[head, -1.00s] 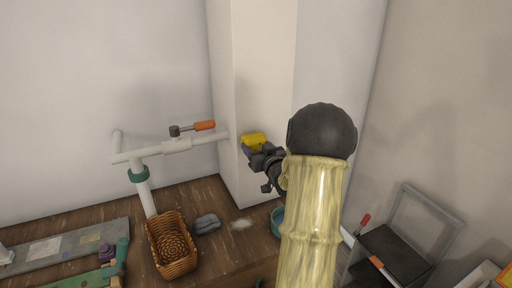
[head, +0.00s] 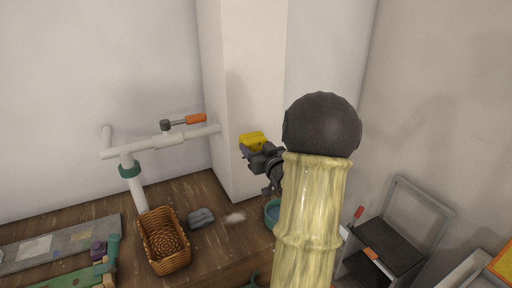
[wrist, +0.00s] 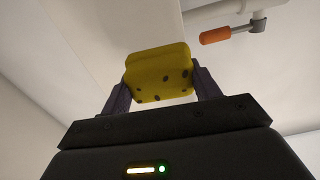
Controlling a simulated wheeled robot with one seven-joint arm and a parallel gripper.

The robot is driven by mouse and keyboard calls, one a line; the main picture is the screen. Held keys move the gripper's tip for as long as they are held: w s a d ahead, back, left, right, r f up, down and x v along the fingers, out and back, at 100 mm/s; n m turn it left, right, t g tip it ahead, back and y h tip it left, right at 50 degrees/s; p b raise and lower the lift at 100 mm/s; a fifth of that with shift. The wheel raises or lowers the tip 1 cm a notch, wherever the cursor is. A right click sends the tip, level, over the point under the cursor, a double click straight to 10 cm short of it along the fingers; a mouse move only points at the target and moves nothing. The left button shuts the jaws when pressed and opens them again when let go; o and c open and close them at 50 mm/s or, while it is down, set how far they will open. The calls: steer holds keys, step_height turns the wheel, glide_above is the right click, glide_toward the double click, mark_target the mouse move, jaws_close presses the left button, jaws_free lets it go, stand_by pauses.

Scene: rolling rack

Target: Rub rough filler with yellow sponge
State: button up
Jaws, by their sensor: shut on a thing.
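The yellow sponge (head: 250,139) is between the fingers of my gripper (head: 257,150), held up in the air in front of the white column. In the wrist view the yellow sponge (wrist: 158,72), with dark pores, sits between both dark fingers of my gripper (wrist: 160,88). My gripper is shut on it. A small whitish patch (head: 235,217), which looks like the rough filler, lies on the brown wooden surface below the sponge. I cannot tell whether the sponge touches the column.
A wicker basket (head: 146,222) and a grey folded cloth-like thing (head: 201,217) stand left of the patch. A teal bowl (head: 271,211) is to its right, partly hidden by my arm. White pipes with an orange-handled valve (head: 190,119) rise at left. A dark rack (head: 392,240) stands at right.

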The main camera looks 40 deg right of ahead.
steer(key=shift+v, duration=1.45)
